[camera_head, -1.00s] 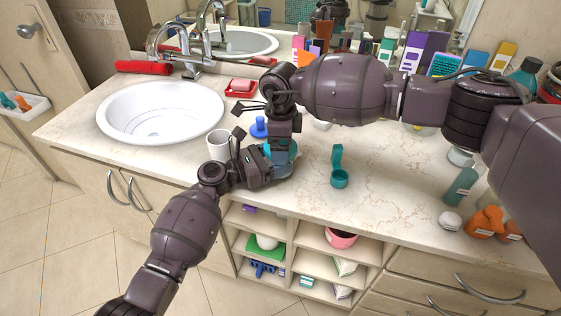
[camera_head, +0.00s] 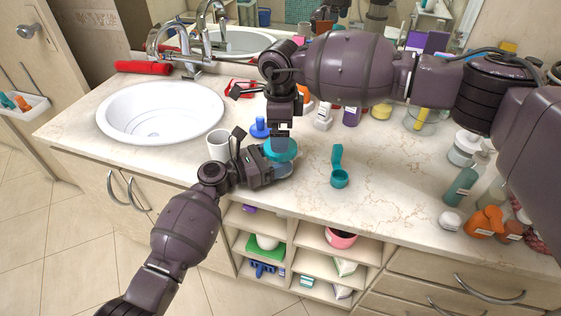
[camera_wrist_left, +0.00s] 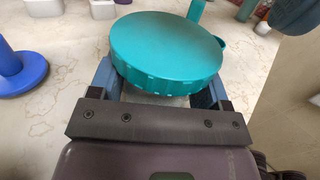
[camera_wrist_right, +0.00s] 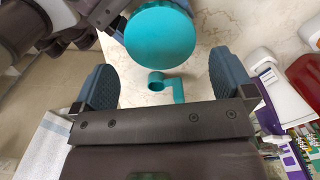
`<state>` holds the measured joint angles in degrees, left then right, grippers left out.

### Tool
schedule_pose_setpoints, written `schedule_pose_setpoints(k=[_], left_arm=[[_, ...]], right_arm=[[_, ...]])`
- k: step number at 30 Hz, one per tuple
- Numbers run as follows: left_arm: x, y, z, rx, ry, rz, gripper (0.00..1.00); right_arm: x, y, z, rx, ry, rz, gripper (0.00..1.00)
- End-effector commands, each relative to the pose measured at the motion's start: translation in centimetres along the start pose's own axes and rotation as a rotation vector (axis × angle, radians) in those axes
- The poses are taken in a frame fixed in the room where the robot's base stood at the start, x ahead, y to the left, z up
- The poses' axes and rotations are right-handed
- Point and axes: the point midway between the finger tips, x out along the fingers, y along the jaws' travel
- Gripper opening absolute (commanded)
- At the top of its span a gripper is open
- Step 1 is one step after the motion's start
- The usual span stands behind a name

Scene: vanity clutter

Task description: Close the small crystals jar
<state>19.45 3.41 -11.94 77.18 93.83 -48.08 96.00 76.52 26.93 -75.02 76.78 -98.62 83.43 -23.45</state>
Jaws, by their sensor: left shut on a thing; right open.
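The small crystals jar is a bluish see-through jar (camera_head: 283,170) near the counter's front edge, with a round teal lid (camera_head: 280,150) lying over its mouth. In the left wrist view the lid (camera_wrist_left: 165,45) looks about level, with its ribbed rim above the fingers; I cannot tell whether it is tight. My left gripper (camera_head: 270,172) is shut on the jar from the left front. My right gripper (camera_head: 281,138) is open, pointing down just above the lid. In the right wrist view the lid (camera_wrist_right: 160,37) shows between and beyond its spread fingers, with nothing held.
The sink (camera_head: 160,112) is further left. Bottles and an orange item (camera_head: 484,222) crowd the right; the middle right counter is clear.

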Motion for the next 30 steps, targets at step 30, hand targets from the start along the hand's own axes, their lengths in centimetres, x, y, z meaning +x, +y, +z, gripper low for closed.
schedule_pose_setpoints(k=[30], left_arm=[[0.0, 0.0, 0.0, 0.000, -0.001, 0.000, 0.04]], right_arm=[[-2.4, 0.0, 0.0, -0.119, -0.001, 0.002, 1.00]])
